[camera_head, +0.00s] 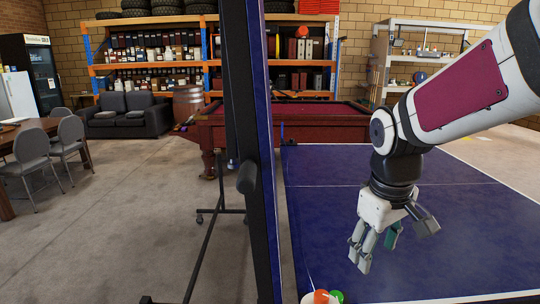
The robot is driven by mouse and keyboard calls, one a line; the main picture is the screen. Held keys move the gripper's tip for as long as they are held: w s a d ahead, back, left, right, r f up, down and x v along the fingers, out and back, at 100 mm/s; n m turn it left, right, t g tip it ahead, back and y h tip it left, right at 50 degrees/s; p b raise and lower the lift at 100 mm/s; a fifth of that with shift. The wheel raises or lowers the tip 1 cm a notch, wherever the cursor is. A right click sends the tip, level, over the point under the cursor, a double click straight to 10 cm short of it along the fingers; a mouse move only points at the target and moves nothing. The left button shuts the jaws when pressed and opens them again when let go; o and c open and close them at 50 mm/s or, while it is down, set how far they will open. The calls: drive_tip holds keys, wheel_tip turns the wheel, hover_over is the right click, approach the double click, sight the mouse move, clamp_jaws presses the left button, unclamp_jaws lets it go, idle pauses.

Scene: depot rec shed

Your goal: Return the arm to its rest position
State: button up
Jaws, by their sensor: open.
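My arm comes in from the upper right, with its white and maroon link sloping down to the wrist. My gripper (392,246) points downward in front of the blue table-tennis top (330,215). Its grey fingers are spread apart and hold nothing that I can make out. A small teal piece shows between the fingers; I cannot tell whether it is part of the gripper or something behind it.
The upright folded table half (258,130) stands left of my arm. An orange ball (321,297) and a green ball (337,296) sit at the bottom edge. A red pool table (215,130) stands behind. Open floor (120,220) lies left, beside chairs (32,150).

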drive_tip(key=s+r+m+t, duration=0.1)
drive_tip(key=s+r+m, duration=0.1)
drive_tip(key=s, duration=0.7)
drive_tip(key=s+r+m+t, duration=0.1)
drive_tip(key=s+r+m, duration=0.1)
drive_tip(key=s, duration=0.7)
drive_tip(key=shift+s+a+r+m+y+p, duration=0.2)
drive_tip(key=shift+s+r+m+y+p, duration=0.1)
drive_tip(key=shift+s+m+y+p, duration=0.15)
